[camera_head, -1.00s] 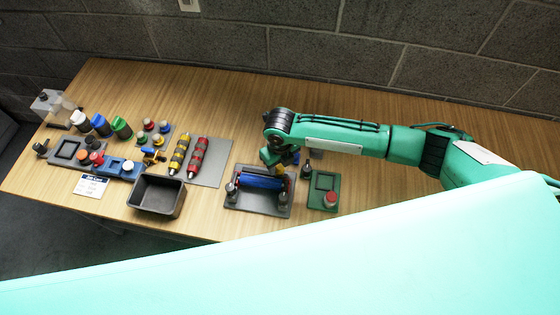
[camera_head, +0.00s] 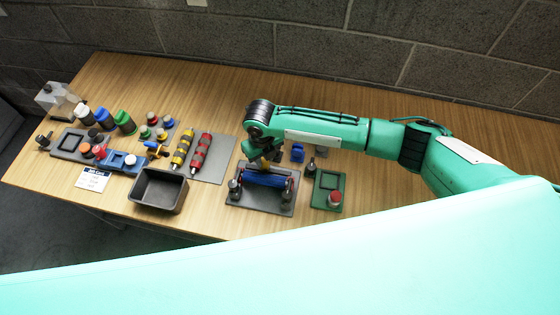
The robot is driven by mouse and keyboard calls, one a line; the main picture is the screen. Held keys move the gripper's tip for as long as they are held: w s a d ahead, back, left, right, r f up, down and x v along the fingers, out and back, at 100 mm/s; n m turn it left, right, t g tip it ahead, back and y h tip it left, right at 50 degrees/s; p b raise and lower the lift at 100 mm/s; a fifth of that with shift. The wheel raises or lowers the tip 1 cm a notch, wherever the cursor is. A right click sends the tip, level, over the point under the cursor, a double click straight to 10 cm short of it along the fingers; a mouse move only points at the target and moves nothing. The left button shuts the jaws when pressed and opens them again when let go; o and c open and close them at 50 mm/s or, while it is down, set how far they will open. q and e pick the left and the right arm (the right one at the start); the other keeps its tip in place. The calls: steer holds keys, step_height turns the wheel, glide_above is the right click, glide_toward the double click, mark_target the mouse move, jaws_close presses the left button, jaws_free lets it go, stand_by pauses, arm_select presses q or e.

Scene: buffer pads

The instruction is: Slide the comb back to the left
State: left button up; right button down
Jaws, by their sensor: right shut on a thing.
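A grey fixture (camera_head: 262,203) holds a blue roller (camera_head: 265,180) lying across it between two end posts. My right gripper (camera_head: 262,163) is at the back edge of the roller, left of its middle, reaching down from my green arm. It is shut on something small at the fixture. I take this to be the comb, but the fingers and arm hide its shape. My left gripper is not in view.
A green pad with a red button (camera_head: 334,198) and a small dark post (camera_head: 311,165) stand right of the fixture. A blue piece (camera_head: 297,152) stands behind. A dark bin (camera_head: 158,190), striped rollers (camera_head: 200,156) and several capped bottles (camera_head: 102,122) are left. The back table is clear.

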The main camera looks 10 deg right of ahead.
steer(key=a, duration=0.1)
steer(key=w+a+b, duration=0.1)
steer(key=a, duration=0.2)
steer(key=shift+w+f, duration=0.1)
steer(key=shift+w, duration=0.25)
steer(key=shift+a+r, duration=0.2)
steer(key=shift+w, duration=0.1)
steer(key=c, duration=1.2)
jaws_free()
steer(key=shift+a, duration=0.1)
steer(key=shift+o, duration=0.3)
steer(key=shift+f, duration=0.1)
steer(key=shift+r+b, duration=0.3)
steer(key=shift+r, duration=0.05)
step_height(320, 180, up, 13)
steer(key=b, duration=0.3)
